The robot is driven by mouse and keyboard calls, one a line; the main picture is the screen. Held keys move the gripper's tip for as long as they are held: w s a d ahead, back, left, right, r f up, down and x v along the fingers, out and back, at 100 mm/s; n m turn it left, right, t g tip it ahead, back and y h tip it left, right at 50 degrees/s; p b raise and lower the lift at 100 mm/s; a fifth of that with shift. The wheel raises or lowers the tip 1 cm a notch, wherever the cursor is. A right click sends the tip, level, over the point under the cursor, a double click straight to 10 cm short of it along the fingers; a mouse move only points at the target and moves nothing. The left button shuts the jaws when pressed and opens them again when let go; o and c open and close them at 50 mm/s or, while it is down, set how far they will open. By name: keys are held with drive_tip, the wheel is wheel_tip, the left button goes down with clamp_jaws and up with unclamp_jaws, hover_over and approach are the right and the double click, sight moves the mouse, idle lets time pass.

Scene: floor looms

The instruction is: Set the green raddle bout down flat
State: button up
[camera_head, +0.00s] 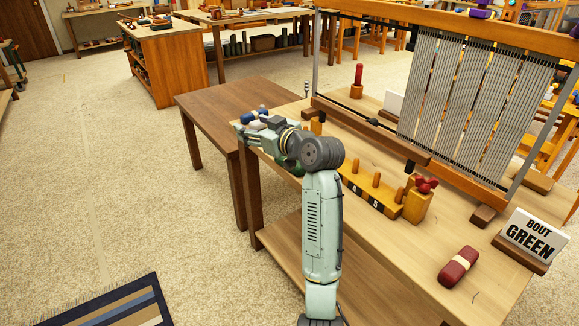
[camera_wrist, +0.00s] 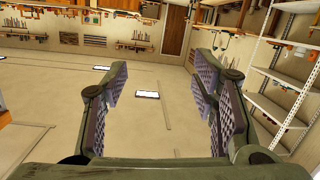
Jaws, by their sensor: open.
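The green raddle bout is not clearly visible in either view. A dark green patch (camera_head: 292,166) shows under my wrist in the head view; I cannot tell whether it is the bout or part of my arm. My gripper (camera_head: 258,125) is over the far left end of the loom table (camera_head: 400,262), pointing left. In the wrist view my gripper (camera_wrist: 165,95) is open, with nothing between its padded fingers. A card reading "BOUT GREEN" (camera_head: 534,236) stands at the table's right. A dark red bout with a cream band (camera_head: 458,267) lies on the table near the card.
A small blue object (camera_head: 248,118) shows beside my gripper. A numbered wooden peg rack (camera_head: 372,196) and a block with a red top (camera_head: 418,205) stand before the upright loom (camera_head: 475,105). A darker table (camera_head: 215,102) adjoins at left. The table front is mostly clear.

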drive_tip(key=d+f, duration=0.3)
drive_tip(key=d, duration=0.2)
drive_tip(key=s+d+f+g, duration=0.1)
drive_tip(key=d+f, duration=0.2)
drive_tip(key=d, duration=0.3)
drive_tip(key=s+d+f+m+g+h, duration=0.1)
drive_tip(key=d+f, duration=0.2)
drive_tip(key=d, duration=0.2)
drive_tip(key=shift+d, duration=0.4)
drive_tip(key=shift+w+a+f+g, duration=0.15)
drive_tip(key=shift+w+f+g, duration=0.05)
drive_tip(key=shift+w+g, duration=0.1)
drive_tip(key=x, duration=0.4)
drive_tip(key=shift+w+a+f+p, duration=0.1)
drive_tip(key=shift+a+p, duration=0.05)
drive_tip(key=shift+p, duration=0.25)
drive_tip(key=p+x, duration=0.1)
drive_tip(key=x, duration=0.1)
drive_tip(key=p+x, duration=0.1)
drive_tip(key=x, duration=0.2)
drive_tip(key=shift+s+a, duration=0.25)
drive_tip(key=shift+w+a+f, duration=0.15)
drive_tip(key=shift+w, duration=0.05)
drive_tip(key=shift+c, duration=0.3)
clamp_jaws()
